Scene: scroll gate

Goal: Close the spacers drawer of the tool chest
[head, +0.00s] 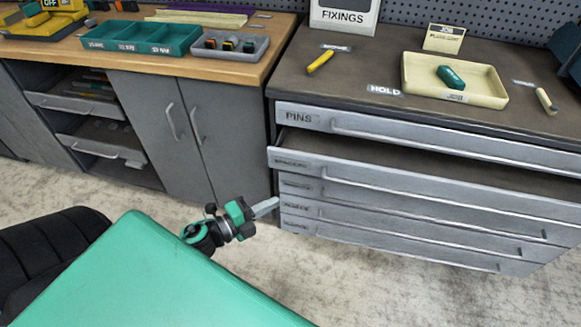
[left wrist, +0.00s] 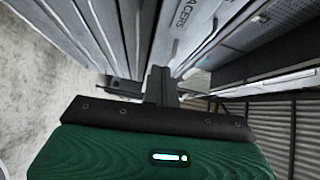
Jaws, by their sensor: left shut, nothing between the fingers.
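The tool chest (head: 300,119) stands at the right with a stack of grey drawers. Its spacers drawer (head: 294,162), just below the PINS drawer, is pulled out; its dark inside shows above its front. Its label, partly cut off, also shows in the left wrist view (left wrist: 183,22). My left gripper (head: 270,205) is shut and empty, low beside the left end of the drawer fronts. In the left wrist view its fingers (left wrist: 158,85) point toward the drawer fronts; whether they touch is unclear. My right gripper is not in view.
The PINS drawer (head: 300,117) and the lower drawers look shut. A cream tray (head: 415,80) with a green piece sits on the chest. A wooden-topped workbench (head: 150,58) with open drawers below stands at the left. The floor in front is clear.

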